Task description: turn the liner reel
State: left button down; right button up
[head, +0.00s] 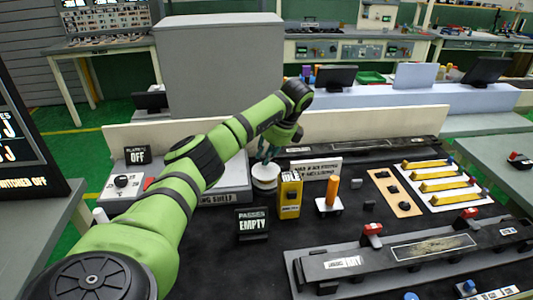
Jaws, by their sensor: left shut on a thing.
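The liner reel appears to be the white round piece (265,178) standing at the right end of the grey shelf block, left of the yellow box. My left arm reaches over from the left, and my left gripper (265,158) points down onto the top of this piece. It is shut on it; the fingers are small and partly hidden by my wrist, so the exact grip is hard to make out. My right gripper is not in view.
Close right of the reel are a yellow box (289,195) marked IDLE and an orange-handled post (331,193). A PASSES EMPTY display (252,223) stands in front. A low cream wall (365,125) runs behind. The dark mat (220,265) is clear at front left.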

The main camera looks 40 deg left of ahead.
aim_at(279, 170)
pick_arm(q)
jog(key=shift+w+a+r, duration=0.1)
jog(key=shift+r, duration=0.15)
jog(key=c, duration=1.1)
grip_release()
jog(key=shift+c, duration=0.2)
jog(key=shift+f, duration=0.15)
jog(key=s+v, duration=0.1)
jog(key=v, duration=1.1)
jog(key=shift+w, duration=0.4)
